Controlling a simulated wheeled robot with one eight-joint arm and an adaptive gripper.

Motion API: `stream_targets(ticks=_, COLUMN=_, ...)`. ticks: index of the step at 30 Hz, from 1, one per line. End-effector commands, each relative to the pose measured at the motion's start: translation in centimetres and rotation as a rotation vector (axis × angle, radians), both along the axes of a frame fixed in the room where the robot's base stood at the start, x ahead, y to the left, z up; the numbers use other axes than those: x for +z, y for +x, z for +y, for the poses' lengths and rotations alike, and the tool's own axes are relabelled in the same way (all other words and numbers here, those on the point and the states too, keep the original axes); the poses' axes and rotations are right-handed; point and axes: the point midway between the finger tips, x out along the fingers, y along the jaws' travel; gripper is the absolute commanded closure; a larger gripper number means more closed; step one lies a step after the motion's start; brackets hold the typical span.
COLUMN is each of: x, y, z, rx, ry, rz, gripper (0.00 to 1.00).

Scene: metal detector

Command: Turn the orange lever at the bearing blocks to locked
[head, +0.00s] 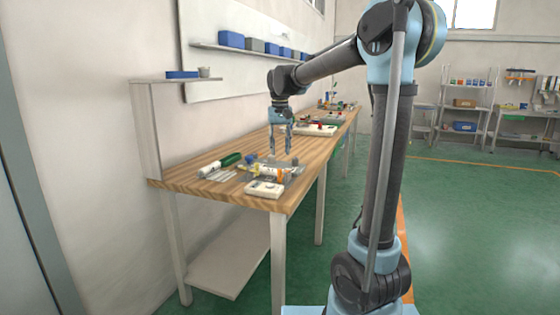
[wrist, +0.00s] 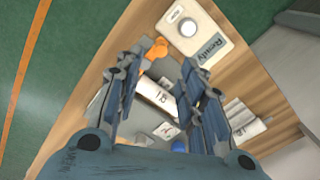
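The orange lever (head: 281,174) is small in the head view, at the right end of a white cylinder (head: 268,171) on a grey plate on the bench. In the wrist view the orange lever (wrist: 157,50) shows near the tip of the left finger, and the white cylinder (wrist: 156,96) lies between the fingers. My gripper (head: 281,153) points down above this fixture, apart from it. In the wrist view my gripper (wrist: 162,66) is open, with nothing between its pads. The fingers partly cover the fixture, so the bearing blocks are hard to make out.
A green and white cylinder (head: 222,164) lies left of the fixture. More items stand farther back along the wooden bench (head: 190,182).

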Motion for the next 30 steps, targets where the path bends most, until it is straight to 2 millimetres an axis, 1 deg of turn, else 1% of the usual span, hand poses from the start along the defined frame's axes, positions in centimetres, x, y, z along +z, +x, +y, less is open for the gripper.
stream_targets(ticks=3, x=1.3, y=0.0, z=0.0, rx=0.000, ry=0.000, rz=0.000, gripper=0.64)
stream_targets(ticks=7, x=2.0, y=0.0, z=0.0, rx=0.000, ry=0.000, rz=0.000, gripper=0.64)
stream_targets(ticks=17, x=2.2, y=0.0, z=0.0, rx=0.000, ry=0.000, rz=0.000, gripper=0.64)
stream_targets(ticks=20, x=2.2, y=-0.2, z=-0.3, rx=-0.001, ry=0.000, rz=-0.001, gripper=0.64)
stream_targets(ticks=23, x=2.0, y=-1.1, z=-1.4, rx=-0.006, ry=0.002, rz=-0.006, gripper=0.64)
stream_targets(ticks=25, x=1.6, y=-2.3, z=-2.6, rx=-0.011, ry=0.005, rz=-0.012, gripper=0.64)
stream_targets(ticks=30, x=0.4, y=-6.0, z=-6.4, rx=-0.026, ry=0.012, rz=-0.035, gripper=0.64)
